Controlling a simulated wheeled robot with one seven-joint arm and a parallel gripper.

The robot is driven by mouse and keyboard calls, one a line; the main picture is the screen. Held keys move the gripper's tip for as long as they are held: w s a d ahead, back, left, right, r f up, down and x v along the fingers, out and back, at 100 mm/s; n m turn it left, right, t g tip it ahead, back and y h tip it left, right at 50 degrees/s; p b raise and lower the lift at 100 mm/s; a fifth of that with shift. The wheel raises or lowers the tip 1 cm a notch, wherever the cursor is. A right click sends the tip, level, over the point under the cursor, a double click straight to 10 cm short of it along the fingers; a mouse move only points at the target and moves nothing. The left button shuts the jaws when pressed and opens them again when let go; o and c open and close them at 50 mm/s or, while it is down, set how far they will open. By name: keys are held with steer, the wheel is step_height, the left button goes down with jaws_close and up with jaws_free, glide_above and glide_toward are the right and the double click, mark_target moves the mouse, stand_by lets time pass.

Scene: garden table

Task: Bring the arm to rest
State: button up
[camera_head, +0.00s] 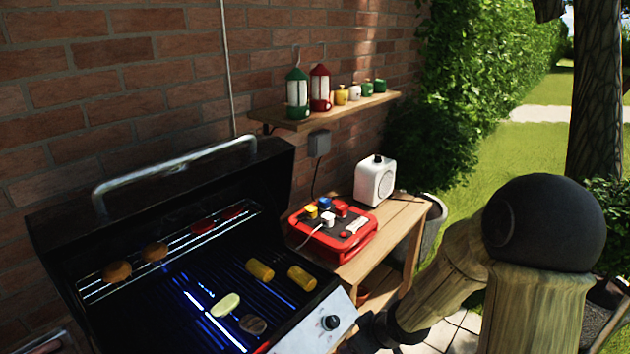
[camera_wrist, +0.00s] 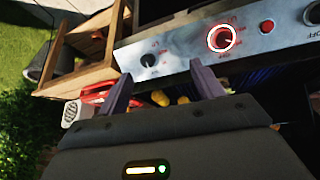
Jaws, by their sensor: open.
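My gripper (camera_wrist: 163,88) is open and empty in the wrist view, its two dark fingers spread apart. It is in front of the grill's control panel (camera_wrist: 185,50), with nothing between the fingertips that I can see it touching. In the head view my arm (camera_head: 535,290) comes up at the lower right and bends down towards the grill's front right corner. The fingers are hidden in that view.
The open grill (camera_head: 150,240) holds corn pieces (camera_head: 260,271), buns (camera_head: 117,271) and other food. A wooden side table (camera_head: 385,235) bears a red case (camera_head: 335,235) and a white box (camera_head: 375,181). A wall shelf (camera_head: 340,112) holds lanterns and small pots. Lawn lies to the right.

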steer(key=s+d+r+m+g+h+p, duration=0.1)
steer(key=s+d+r+m, duration=0.4)
steer(key=s, duration=0.5)
step_height(320, 180, up, 4)
steer(key=m+g+h, duration=0.1)
steer(key=m+h, duration=0.1)
steer(key=shift+s+d+m+g+p, duration=0.2)
steer(key=shift+s+m+g+p, duration=0.1)
steer(key=shift+s+m, duration=0.1)
